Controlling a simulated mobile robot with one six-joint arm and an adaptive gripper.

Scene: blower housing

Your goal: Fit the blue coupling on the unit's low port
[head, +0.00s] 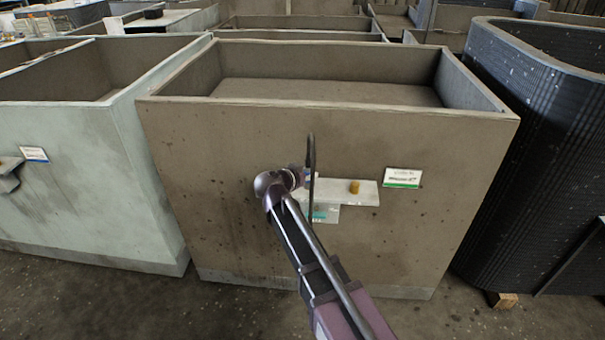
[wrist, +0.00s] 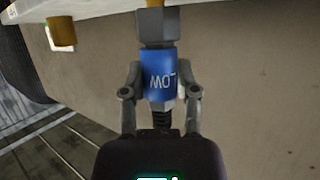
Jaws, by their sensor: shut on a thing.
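The blue coupling (wrist: 158,72) shows in the wrist view, with the word LOW printed upside down on it and grey metal ends. My gripper (wrist: 160,92) is shut on it, one finger on each side. The coupling's grey far end points to the top of the wrist view, towards a pale shelf. A brass stub (head: 354,187) stands on the right part of the shelf (head: 333,192) in the head view; it also shows in the wrist view (wrist: 62,32). A sliver of brass shows behind the coupling's far end. I cannot tell whether they touch. My arm hides the shelf's left end.
The shelf is fixed to the front wall of a brown open-topped bin (head: 230,150). A white and green label (head: 402,178) is right of it. A pale bin (head: 90,170) stands left and a black ribbed tub (head: 530,150) right. Bare floor lies in front.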

